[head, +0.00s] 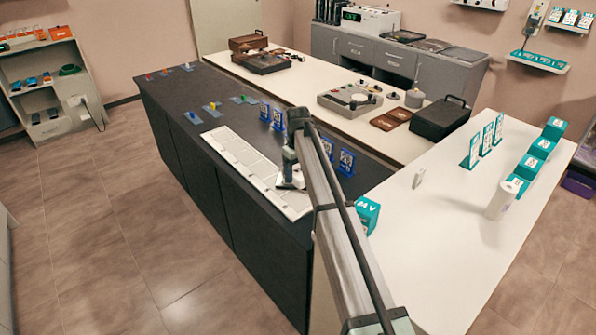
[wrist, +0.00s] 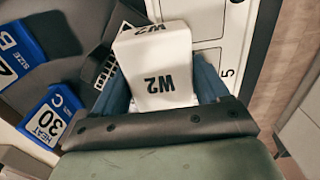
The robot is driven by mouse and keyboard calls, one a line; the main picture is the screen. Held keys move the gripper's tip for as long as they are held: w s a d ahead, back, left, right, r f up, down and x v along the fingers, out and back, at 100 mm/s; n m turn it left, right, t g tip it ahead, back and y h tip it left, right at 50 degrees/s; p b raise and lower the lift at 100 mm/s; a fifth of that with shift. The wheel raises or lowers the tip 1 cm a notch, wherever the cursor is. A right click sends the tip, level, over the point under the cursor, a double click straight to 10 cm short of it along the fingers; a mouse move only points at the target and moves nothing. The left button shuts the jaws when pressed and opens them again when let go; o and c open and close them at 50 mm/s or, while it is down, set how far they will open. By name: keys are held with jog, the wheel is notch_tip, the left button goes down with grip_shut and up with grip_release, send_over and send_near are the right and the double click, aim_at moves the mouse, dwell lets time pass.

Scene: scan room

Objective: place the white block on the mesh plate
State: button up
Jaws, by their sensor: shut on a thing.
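The white block (wrist: 160,78), marked "W2" on two faces, sits between the two fingers of my gripper (wrist: 163,88) in the wrist view. My gripper is shut on it. In the head view my gripper (head: 290,181) is low over the right end of a long white numbered strip on the dark counter, and the block is hard to make out there. I cannot tell whether the block touches the surface below. I cannot pick out the mesh plate with certainty in either view.
The white numbered strip (head: 240,158) lies along the dark counter. Blue sign stands (head: 346,162) are close to my gripper; one reading "HEAT 30 C" (wrist: 45,119) shows in the wrist view. Small plates with coloured pieces (head: 213,108) lie farther left. A teal box (head: 367,213) is at right.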

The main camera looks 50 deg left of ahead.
aim_at(298, 170)
jog(key=shift+f, duration=0.4)
jog(key=o, duration=1.2)
notch_tip(298, 170, up, 13)
dwell(0.3)
